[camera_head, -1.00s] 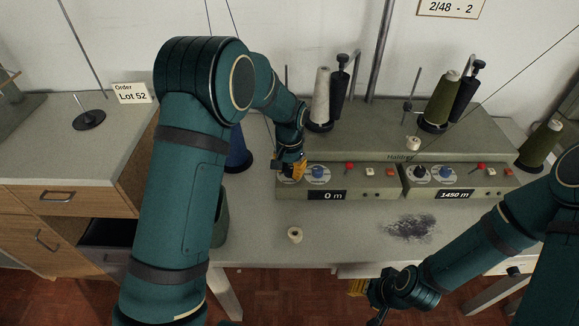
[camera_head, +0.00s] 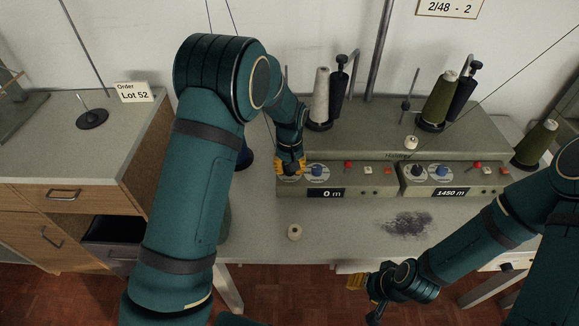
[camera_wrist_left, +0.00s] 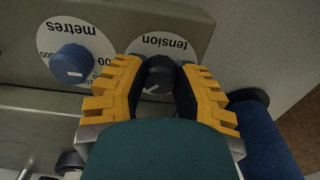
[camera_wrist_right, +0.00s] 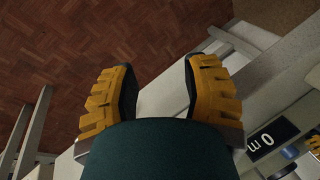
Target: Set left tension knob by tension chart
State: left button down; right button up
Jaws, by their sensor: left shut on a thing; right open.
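The left tension knob (camera_wrist_left: 158,76) is black with a pale pointer line. It sits on a white dial (camera_wrist_left: 165,43) marked "tension" in the left wrist view. My left gripper (camera_wrist_left: 160,85) has its yellow fingers on both sides of the knob and is shut on it. In the head view this gripper (camera_head: 290,168) is at the left end of the left machine panel (camera_head: 335,180) and hides the knob. My right gripper (camera_wrist_right: 160,85) is open and empty. In the head view it (camera_head: 362,290) is low, in front of the table edge. No tension chart is readable.
A blue metres knob (camera_wrist_left: 72,64) sits beside the tension dial. The left display (camera_head: 327,193) reads 0 m, the right display (camera_head: 453,191) 1450 m. A small spool (camera_head: 294,232) stands on the table near a dark lint patch (camera_head: 409,224). An order card (camera_head: 133,92) reads Lot 52.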

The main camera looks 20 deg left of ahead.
dwell(0.3)
pick_arm(q)
jog(key=c, duration=0.6)
grip_release()
notch_tip(320, 180, up, 12)
jog(key=shift+f, duration=0.1)
